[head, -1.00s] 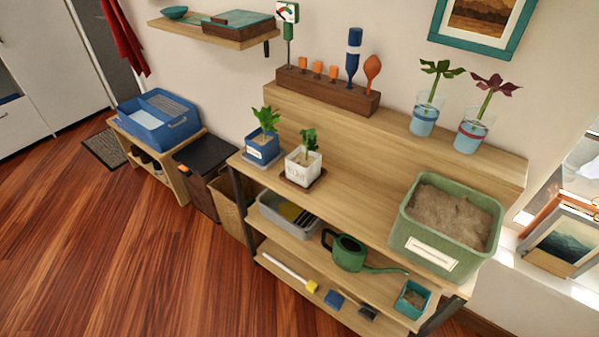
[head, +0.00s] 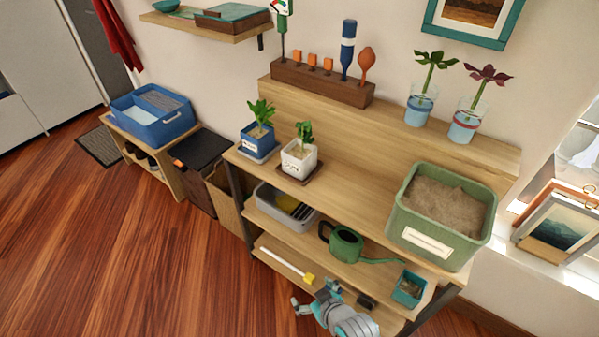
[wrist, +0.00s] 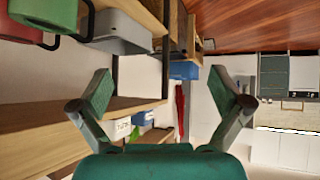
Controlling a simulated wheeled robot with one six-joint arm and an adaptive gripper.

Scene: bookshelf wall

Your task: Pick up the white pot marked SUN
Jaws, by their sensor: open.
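A white pot (head: 299,160) with a leafy plant stands upright on a brown saucer near the left end of the bench top. Its front marking is too small to read surely. In the wrist view the white pot (wrist: 122,127) is small and partly hidden behind my left finger. My gripper (head: 314,297) is at the bottom of the head view, in front of the lower shelves and well below the pot. In the wrist view my gripper (wrist: 160,88) has its fingers wide apart with nothing between them in its grasp.
A blue pot (head: 257,142) with a plant stands close left of the white one. A green planter of soil (head: 428,243) is at the bench's right end. A green watering can (head: 346,243) and grey bin (head: 285,212) sit below. The bench's middle is clear.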

